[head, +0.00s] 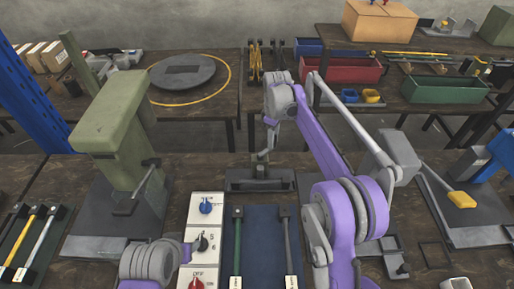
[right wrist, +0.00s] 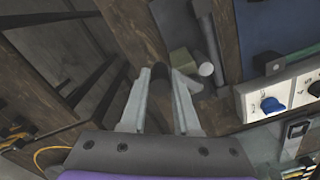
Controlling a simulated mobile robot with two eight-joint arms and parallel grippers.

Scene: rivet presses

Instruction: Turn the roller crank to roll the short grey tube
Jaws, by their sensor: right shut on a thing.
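My right gripper (head: 265,143) points down over a dark bench device (head: 260,180) at the middle of the head view, which looks like the roller. In the right wrist view the gripper (right wrist: 160,82) has its fingertips on a small dark, round thing (right wrist: 160,72), apparently the crank handle; the fingers hide part of it. A grey cylinder (right wrist: 205,68) with a pale end lies beside the fingertips; I cannot tell whether it is the short grey tube.
A blue mat (head: 262,225) holds a green rod (head: 238,245) and a grey rod (head: 287,240). Left of it is a panel with knobs (head: 204,240). A green press (head: 115,130) stands left, and a yellow-handled lever (head: 460,199) is at right.

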